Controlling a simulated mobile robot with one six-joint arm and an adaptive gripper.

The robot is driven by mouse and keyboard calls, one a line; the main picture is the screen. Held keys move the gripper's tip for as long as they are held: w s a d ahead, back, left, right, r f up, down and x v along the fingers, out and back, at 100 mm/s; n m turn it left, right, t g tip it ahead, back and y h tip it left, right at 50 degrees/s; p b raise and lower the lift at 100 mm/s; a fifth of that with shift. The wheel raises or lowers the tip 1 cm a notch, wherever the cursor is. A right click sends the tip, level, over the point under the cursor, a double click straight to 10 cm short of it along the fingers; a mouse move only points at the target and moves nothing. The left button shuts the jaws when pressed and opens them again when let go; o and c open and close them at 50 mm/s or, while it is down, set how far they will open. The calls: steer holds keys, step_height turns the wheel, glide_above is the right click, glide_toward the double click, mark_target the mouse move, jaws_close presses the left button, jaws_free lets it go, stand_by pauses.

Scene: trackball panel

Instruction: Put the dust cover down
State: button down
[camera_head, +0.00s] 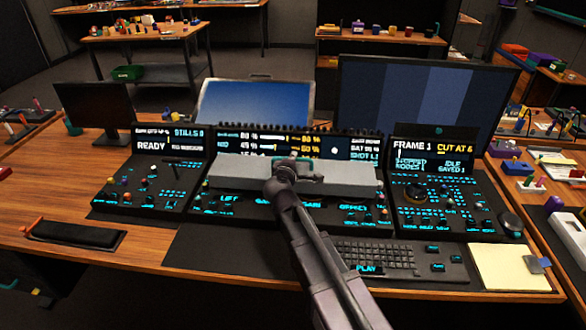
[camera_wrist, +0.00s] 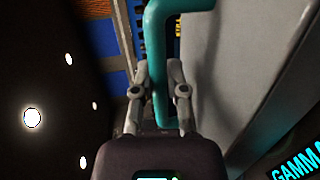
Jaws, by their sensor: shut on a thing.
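The dust cover (camera_head: 345,180) is a long light-grey box over the middle control panel (camera_head: 225,208). It lies across the panel just below its display strip and hides the controls behind it. I cannot tell whether it touches the panel or hangs just above it. My gripper (camera_head: 288,168) is at the cover's top, near its middle. In the wrist view, my gripper (camera_wrist: 158,80) is shut on the cover's teal handle (camera_wrist: 156,40), with a finger on each side. The grey cover (camera_wrist: 250,60) fills the right of that view.
A left panel (camera_head: 150,185) and a right panel (camera_head: 440,195) flank the middle one. Monitors (camera_head: 430,95) stand behind. A keyboard (camera_head: 375,258) and a cream pad (camera_head: 508,268) lie in front.

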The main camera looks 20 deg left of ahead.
steer(key=shift+f+b, duration=1.1)
steer(key=shift+f, duration=0.25)
steer(key=shift+f, duration=0.15)
steer(key=c, duration=0.7)
jaws_free()
steer(key=shift+r, duration=0.2)
steer(key=shift+s, duration=0.2)
steer(key=p+v, duration=0.2)
steer(key=v, duration=0.9)
steer(key=shift+s, duration=0.35)
steer(key=shift+r+p, duration=0.2)
steer(key=shift+p, duration=0.15)
